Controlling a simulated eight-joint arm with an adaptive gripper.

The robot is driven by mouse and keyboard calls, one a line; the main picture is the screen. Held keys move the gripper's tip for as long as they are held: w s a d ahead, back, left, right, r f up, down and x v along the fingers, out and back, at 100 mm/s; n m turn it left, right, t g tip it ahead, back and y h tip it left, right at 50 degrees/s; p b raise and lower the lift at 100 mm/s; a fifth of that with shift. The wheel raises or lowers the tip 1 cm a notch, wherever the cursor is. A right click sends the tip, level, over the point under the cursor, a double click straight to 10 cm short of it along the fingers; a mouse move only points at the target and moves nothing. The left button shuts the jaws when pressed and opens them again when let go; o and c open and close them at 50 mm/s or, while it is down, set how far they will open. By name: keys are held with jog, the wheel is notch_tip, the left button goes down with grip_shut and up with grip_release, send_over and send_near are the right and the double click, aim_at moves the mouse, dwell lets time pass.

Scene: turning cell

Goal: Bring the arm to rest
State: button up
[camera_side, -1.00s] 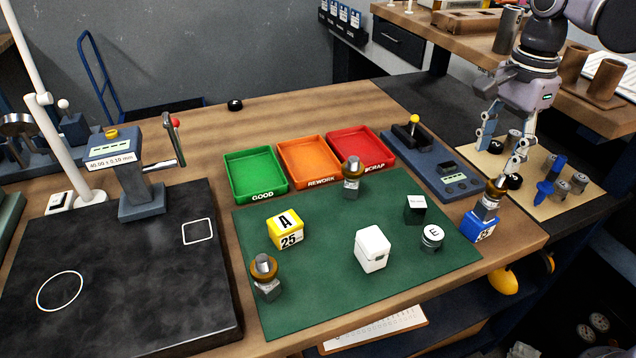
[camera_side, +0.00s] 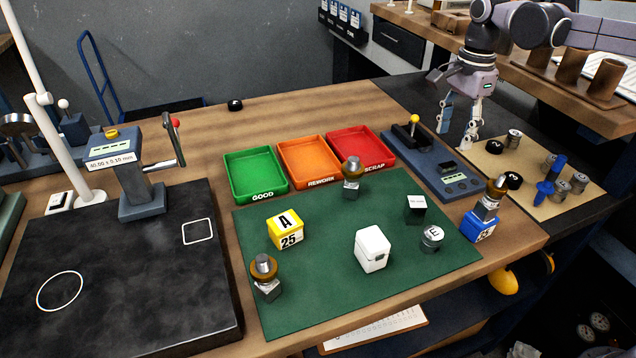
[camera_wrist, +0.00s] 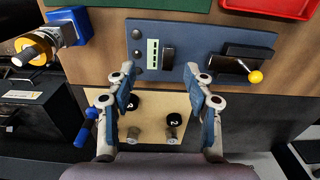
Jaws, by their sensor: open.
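My gripper (camera_side: 458,130) is open and empty. In the side view it hangs at the upper right, over the far edge of the bench beside the blue gauge device with a yellow-knobbed lever (camera_side: 432,160). In the wrist view my gripper (camera_wrist: 162,85) has its two fingers spread apart, with nothing between them but the bench and the device's edge. The tan board (camera_side: 535,165) with metal cylinders and black knobs lies below and to the right of it.
A brass-ringed metal part (camera_side: 490,200) stands on a blue block (camera_side: 478,228). The green mat (camera_side: 320,290) holds a yellow block (camera_side: 285,230), a white block (camera_side: 372,250) and other parts. Green (camera_side: 231,192), orange (camera_side: 281,178) and red (camera_side: 385,163) trays line its back. A wooden shelf (camera_side: 590,105) stands behind my arm.

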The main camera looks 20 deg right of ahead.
jog(key=shift+w+a+f, duration=0.15)
jog(key=shift+a+f, duration=0.15)
jog(key=shift+a, duration=0.2)
jog(key=shift+w+a+f, duration=0.15)
jog(key=shift+a+f, duration=0.15)
jog(key=shift+a, duration=0.2)
